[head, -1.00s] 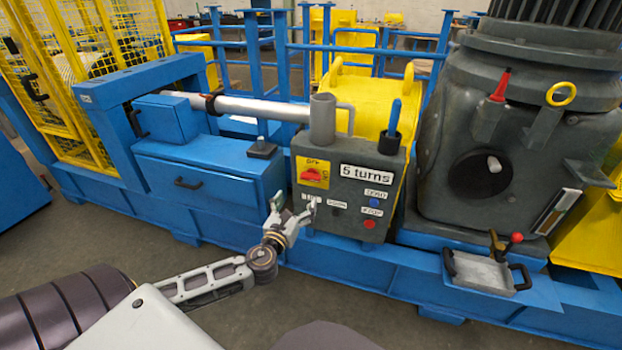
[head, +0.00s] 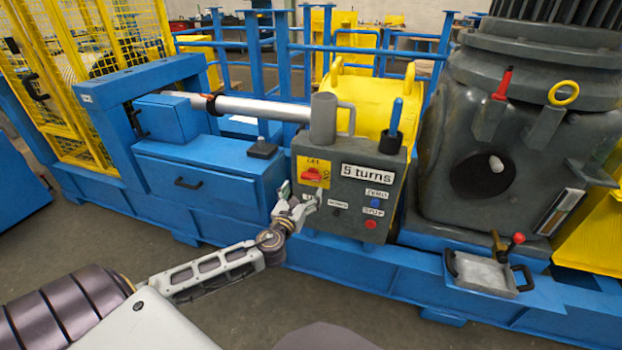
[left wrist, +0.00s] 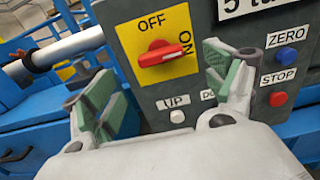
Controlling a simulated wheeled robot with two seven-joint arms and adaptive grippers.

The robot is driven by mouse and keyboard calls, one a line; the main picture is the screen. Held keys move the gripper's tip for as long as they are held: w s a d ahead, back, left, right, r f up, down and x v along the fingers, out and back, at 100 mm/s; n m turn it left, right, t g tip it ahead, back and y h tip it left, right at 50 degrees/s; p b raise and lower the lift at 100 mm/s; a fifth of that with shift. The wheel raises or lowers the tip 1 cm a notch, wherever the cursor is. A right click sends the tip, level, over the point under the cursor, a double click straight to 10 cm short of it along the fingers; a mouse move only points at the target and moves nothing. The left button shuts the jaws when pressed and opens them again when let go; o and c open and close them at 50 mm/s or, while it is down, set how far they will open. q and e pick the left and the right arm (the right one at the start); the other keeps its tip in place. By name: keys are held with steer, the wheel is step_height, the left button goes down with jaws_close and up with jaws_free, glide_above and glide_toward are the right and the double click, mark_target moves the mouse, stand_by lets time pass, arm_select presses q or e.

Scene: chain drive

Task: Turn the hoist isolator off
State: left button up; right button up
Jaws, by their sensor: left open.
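The hoist isolator is a red rotary handle (head: 312,174) on a yellow plate (head: 302,164) at the upper left of the grey control box (head: 347,215). In the left wrist view the red handle (left wrist: 168,54) lies nearly level, pointing towards ON at the right; OFF is at the plate's top. My left gripper (head: 301,193) is open and empty, just below and in front of the plate. In the left wrist view its green-padded fingers (left wrist: 160,82) are spread to either side, below the handle and apart from it. My right gripper is not in view.
Below the isolator is a white UP button (left wrist: 177,116). Blue ZERO (left wrist: 284,54) and red STOP (left wrist: 278,99) buttons are at the right. A grey mug (head: 323,120) and a cup with a blue-handled tool (head: 391,140) stand on the box.

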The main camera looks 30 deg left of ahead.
mark_target(310, 179)
arm_select(q)
steer(key=shift+b+x, duration=0.5)
steer(key=shift+x, duration=2.1)
steer(key=shift+b+x, duration=0.3)
steer(key=shift+x, duration=1.25)
steer(key=shift+w+a, duration=0.1)
steer(key=shift+w, duration=0.15)
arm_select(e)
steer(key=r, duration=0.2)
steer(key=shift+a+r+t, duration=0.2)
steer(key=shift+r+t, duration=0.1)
arm_select(q)
steer(key=shift+c, duration=0.2)
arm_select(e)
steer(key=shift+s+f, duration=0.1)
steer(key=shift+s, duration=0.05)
arm_select(q)
steer(key=c, duration=1)
